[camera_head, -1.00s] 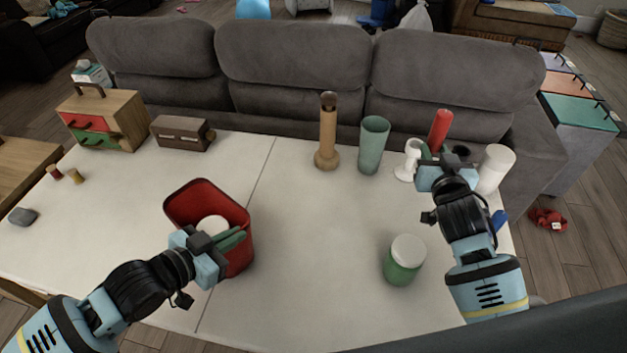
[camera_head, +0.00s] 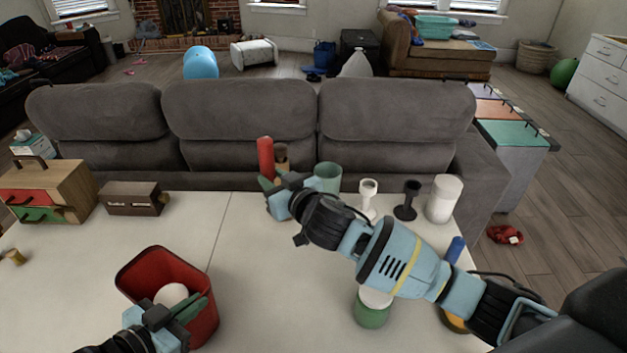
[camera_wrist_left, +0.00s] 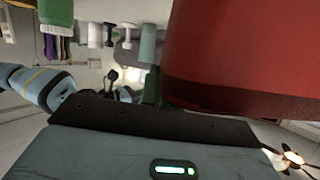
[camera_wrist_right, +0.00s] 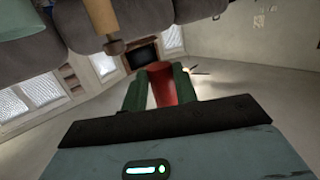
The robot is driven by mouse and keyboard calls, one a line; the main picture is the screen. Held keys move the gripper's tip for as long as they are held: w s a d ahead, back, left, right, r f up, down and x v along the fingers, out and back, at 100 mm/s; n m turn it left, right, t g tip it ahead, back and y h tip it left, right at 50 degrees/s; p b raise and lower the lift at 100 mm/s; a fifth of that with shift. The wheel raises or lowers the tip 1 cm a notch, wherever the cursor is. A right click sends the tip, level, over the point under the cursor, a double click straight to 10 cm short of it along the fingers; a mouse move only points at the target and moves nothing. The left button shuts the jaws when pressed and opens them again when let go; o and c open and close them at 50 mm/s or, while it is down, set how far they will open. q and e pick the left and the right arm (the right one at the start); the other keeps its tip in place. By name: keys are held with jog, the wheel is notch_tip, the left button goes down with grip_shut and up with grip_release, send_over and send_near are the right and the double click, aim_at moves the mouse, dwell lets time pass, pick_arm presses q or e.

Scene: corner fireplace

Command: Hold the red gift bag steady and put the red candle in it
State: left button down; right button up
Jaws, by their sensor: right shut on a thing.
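The red gift bag (camera_head: 140,275) stands open and upright on the table at the lower left. My left gripper (camera_head: 182,312) is at its near rim. In the left wrist view the bag wall (camera_wrist_left: 240,55) fills the upper right; one finger lies close against it and the other is hidden, and the jaws look closed on the wall. My right gripper (camera_head: 275,186) is shut on the red candle (camera_head: 265,157) and holds it upright near the table's back edge, right of the bag. The candle (camera_wrist_right: 162,85) also shows between the fingers in the right wrist view.
A round white thing (camera_head: 171,295) is inside the bag. A teal cup (camera_head: 328,176), white holder (camera_head: 368,196), black holder (camera_head: 407,200) and white cylinder (camera_head: 444,198) stand at the back right. A green jar (camera_head: 372,312) is under my right arm.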

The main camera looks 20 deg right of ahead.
jog(key=s+a+n+g+y, duration=0.1)
jog(key=a+n+g+y, duration=0.5)
jog(key=a, duration=1.1)
jog(key=s+a+f+n+g+y, duration=0.5)
jog(key=s+a+n+g, duration=0.1)
jog(key=a, duration=0.4)
jog(key=shift+s+f+n+g, duration=0.15)
jog(key=shift+f+n+g, duration=0.15)
jog(key=shift+n+g, duration=0.3)
jog(key=shift+a, duration=0.1)
jog(key=shift+f, duration=0.1)
jog(key=shift+f, duration=1.2)
jog(key=shift+f, duration=0.1)
